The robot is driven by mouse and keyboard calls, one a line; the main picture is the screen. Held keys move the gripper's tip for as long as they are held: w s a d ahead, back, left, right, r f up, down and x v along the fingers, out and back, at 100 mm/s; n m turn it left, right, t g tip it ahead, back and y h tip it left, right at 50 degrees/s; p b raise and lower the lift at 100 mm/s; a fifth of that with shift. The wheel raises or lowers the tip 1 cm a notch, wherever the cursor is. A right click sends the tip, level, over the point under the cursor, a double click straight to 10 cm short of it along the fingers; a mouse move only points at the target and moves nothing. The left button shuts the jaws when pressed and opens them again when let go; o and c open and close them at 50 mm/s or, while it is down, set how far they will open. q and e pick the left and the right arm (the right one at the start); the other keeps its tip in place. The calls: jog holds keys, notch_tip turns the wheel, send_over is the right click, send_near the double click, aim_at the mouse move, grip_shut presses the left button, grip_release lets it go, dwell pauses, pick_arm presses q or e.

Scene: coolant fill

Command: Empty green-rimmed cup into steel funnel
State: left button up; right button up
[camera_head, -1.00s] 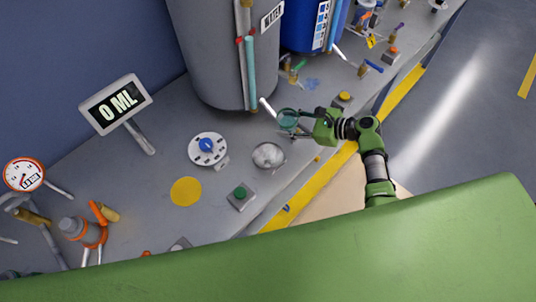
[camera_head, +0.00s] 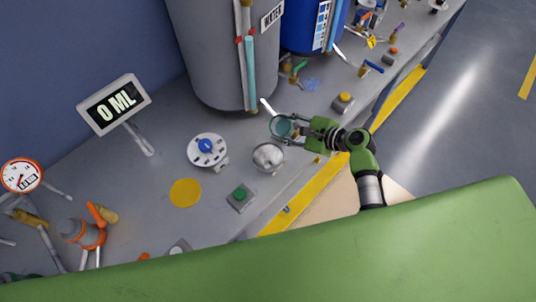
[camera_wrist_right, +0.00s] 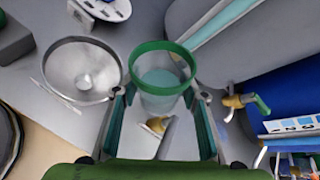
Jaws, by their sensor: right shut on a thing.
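The green-rimmed cup (camera_wrist_right: 161,78) is held between the fingers of my right gripper (camera_wrist_right: 160,105) in the right wrist view. It is clear and holds pale bluish liquid. In the head view the cup (camera_head: 282,126) is at the fingertips of my right gripper (camera_head: 296,128). The steel funnel (camera_head: 268,156) stands just below and left of the cup in the head view. In the right wrist view the funnel (camera_wrist_right: 82,70) is close beside the cup on the left, its bowl open and empty-looking. My left gripper is not in view.
A grey water tank (camera_head: 215,60) and a blue tank (camera_head: 308,25) stand behind the cup. A display (camera_head: 113,104) reads 0 ML. A white dial (camera_head: 207,151), a green button (camera_head: 240,194) and a yellow disc (camera_head: 185,193) are left of the funnel.

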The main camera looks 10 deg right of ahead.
jog(key=shift+s+a+r, duration=0.2)
jog(key=shift+r, duration=0.2)
jog(key=shift+r+n, duration=0.25)
jog(key=shift+n, duration=0.05)
jog(key=shift+s+a+r, duration=0.1)
jog(key=shift+f+h+b, duration=0.2)
jog(key=shift+h+b, duration=0.1)
jog(key=shift+s+a+n+t+b, duration=0.1)
jog(key=shift+n+t+b, duration=0.2)
jog(key=shift+t+b, duration=0.1)
jog(key=shift+f+b, duration=0.2)
jog(key=shift+b, duration=0.25)
jog(key=shift+n, duration=0.3)
jog(key=shift+r+n+t+h+b, duration=0.4)
jog(key=shift+n+h+b, duration=0.15)
jog(key=shift+b, duration=0.7)
jog(key=shift+f+b, duration=0.1)
jog(key=shift+b, duration=0.3)
